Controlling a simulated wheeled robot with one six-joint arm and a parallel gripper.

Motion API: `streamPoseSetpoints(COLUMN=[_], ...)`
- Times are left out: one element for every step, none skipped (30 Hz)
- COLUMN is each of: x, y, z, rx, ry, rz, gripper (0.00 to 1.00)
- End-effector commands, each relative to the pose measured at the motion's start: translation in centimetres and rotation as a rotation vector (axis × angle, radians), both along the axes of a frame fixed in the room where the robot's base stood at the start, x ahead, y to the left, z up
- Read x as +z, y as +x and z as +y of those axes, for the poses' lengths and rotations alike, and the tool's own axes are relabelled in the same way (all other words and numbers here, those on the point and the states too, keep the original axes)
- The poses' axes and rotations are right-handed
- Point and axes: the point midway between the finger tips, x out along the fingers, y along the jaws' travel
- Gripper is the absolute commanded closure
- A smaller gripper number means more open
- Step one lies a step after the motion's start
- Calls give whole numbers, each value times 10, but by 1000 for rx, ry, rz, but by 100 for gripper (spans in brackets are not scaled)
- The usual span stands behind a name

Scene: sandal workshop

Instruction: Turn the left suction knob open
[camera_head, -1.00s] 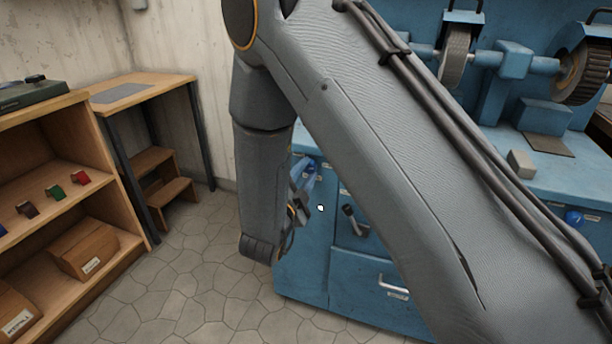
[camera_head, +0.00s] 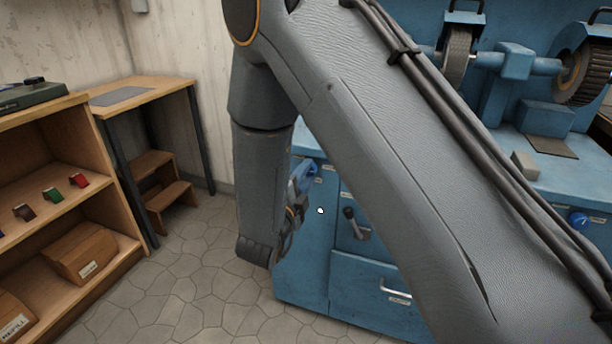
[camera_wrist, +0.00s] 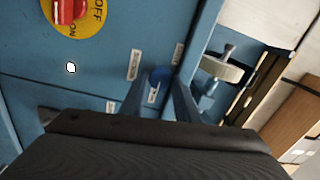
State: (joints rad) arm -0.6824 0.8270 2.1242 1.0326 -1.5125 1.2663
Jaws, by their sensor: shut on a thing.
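The left suction knob (camera_wrist: 160,76) is blue and round. In the wrist view it sits on the blue machine's panel, between the tips of my gripper (camera_wrist: 160,92). The two blue-grey fingers are shut on it, one on each side. Its front is partly covered, and I cannot tell its exact angle. Small white labels (camera_wrist: 135,65) flank it. In the head view my gripper (camera_head: 299,187) is at the machine's left front, partly behind my forearm, and the knob cannot be told apart from the blue fingers there.
A red switch (camera_wrist: 66,10) on a yellow ON/OFF plate is close by in the wrist view. A black-handled lever (camera_head: 353,222) and drawer handle (camera_head: 394,291) are on the machine front. Another blue knob (camera_head: 578,219) is at right. Wooden shelves (camera_head: 60,205) stand left; floor between is clear.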

Motion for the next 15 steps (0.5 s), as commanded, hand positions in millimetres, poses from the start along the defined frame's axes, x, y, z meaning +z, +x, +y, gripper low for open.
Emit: streamPoseSetpoints(x=[-1, -1, -1, 0, -1, 0, 0, 0, 0, 0, 0, 0, 0, 0, 0], y=[0, 0, 0, 0, 0, 0, 0, 0, 0, 0, 0, 0, 0, 0, -1], z=[0, 0, 0, 0, 0, 0, 0, 0, 0, 0, 0, 0, 0, 0, 0], rx=[0, 0, 0, 0, 0, 0, 0, 0, 0, 0, 0, 0, 0, 0, 0], ry=[0, 0, 0, -1, -1, -1, -1, -1, -1, -1, -1, -1, -1, -1, -1], rz=[1, 1, 1, 1, 1, 1, 1, 1, 1, 1, 1, 1, 0, 0, 0], gripper=[93, 93, 68, 63, 58, 52, 52, 52, 52, 52, 52, 52, 52, 52, 52])
